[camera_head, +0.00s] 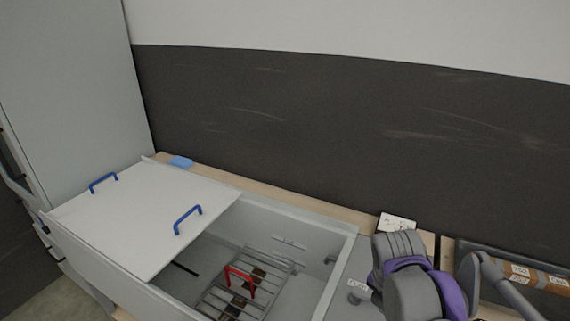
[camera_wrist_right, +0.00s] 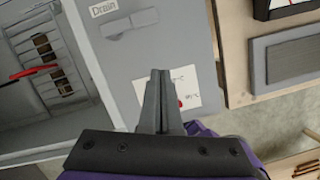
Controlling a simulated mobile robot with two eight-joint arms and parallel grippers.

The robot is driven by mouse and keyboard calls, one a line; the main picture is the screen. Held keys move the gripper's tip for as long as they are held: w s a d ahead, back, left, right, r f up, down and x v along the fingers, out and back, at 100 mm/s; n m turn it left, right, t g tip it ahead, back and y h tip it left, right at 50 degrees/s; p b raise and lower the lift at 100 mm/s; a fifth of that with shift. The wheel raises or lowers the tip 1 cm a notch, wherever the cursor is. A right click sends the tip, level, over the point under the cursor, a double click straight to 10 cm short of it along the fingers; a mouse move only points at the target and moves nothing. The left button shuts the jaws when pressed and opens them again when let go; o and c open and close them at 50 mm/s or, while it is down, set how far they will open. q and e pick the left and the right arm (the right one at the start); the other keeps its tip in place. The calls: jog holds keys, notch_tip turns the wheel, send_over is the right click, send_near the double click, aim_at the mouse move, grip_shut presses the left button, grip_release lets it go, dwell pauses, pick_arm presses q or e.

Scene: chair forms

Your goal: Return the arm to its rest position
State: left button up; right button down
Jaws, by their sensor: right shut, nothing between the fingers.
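My right arm, grey and purple, rises at the lower right in the head view; its gripper is hidden there. In the right wrist view my right gripper (camera_wrist_right: 158,100) is shut and empty, its fingertips together over the grey panel (camera_wrist_right: 122,68) beside the open basin. My left gripper is not in view.
A metal basin (camera_head: 342,262) is partly covered by a white lid (camera_head: 135,215) with blue handles. Inside it is a rack with a red handle (camera_head: 240,280). A blue block (camera_head: 181,162) and a white card (camera_head: 397,222) lie on the wooden ledge. A dark wall stands behind.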

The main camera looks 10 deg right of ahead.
jog(key=s+a+f+m+t, duration=0.1)
jog(key=s+a+f+m, duration=0.1)
jog(key=a+m, duration=0.2)
jog(key=s+a+f+m+t+y, duration=0.1)
jog(key=s+a+f+m, duration=0.1)
jog(key=m, duration=0.9)
jog(key=s+a+f+m+t+y+p, duration=0.1)
jog(key=s+a+f+m, duration=0.2)
jog(key=m, duration=0.4)
jog(key=shift+a+f+m+t, duration=0.2)
jog(key=shift+a+f, duration=0.15)
jog(key=shift+a, duration=0.35)
jog(key=shift+a+f+m+t, duration=0.1)
jog(key=shift+a+f+t, duration=0.15)
jog(key=shift+a, duration=0.45)
jog(key=shift+s+a+f+m, duration=0.1)
jog(key=shift+a+f+m, duration=0.15)
jog(key=shift+m, duration=0.45)
